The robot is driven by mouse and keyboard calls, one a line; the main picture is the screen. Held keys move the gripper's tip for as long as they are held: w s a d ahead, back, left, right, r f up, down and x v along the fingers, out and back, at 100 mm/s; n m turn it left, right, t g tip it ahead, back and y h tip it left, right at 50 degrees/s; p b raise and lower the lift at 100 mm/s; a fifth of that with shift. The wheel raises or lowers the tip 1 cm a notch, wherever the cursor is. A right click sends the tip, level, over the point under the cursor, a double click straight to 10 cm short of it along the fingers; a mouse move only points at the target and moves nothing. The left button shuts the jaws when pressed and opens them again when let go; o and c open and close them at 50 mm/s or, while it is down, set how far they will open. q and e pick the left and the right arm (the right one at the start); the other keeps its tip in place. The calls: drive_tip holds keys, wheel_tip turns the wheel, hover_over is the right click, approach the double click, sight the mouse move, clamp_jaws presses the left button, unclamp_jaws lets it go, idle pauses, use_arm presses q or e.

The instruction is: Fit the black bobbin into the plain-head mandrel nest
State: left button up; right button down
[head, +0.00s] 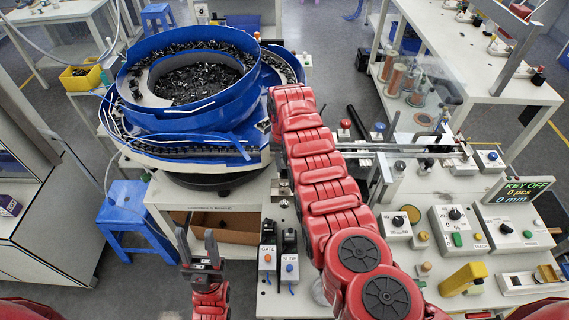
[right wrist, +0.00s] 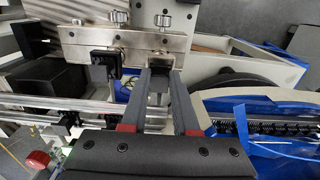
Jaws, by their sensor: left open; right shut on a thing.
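My right arm reaches over the bench in the head view and hides its own gripper there. In the right wrist view, my right gripper (right wrist: 160,74) is shut on a small dark piece (right wrist: 158,86), seemingly the black bobbin, partly hidden between the fingers. The fingertips are close to a metal fixture bar (right wrist: 135,42) with two small knobs on top. A black block (right wrist: 104,64) is under the bar's left part. I cannot tell which part is the plain-head mandrel nest. My left gripper (head: 198,244) is open and empty, pointing up, left of the bench.
A blue bowl feeder (head: 190,118) full of small black parts stands at back left. Two switch boxes, one marked GATE (head: 266,258), are on the bench beside my right arm. Control boxes (head: 452,226) and a yellow block (head: 463,278) stand at right. Long rails (right wrist: 45,108) run beside the fixture.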

drive_tip(key=shift+f, duration=0.2)
drive_tip(key=shift+s+f, duration=0.25)
drive_tip(key=c, duration=1)
unclamp_jaws()
drive_tip(key=o, duration=0.3)
drive_tip(key=shift+w+f, duration=0.1)
drive_tip(key=shift+w, duration=0.1)
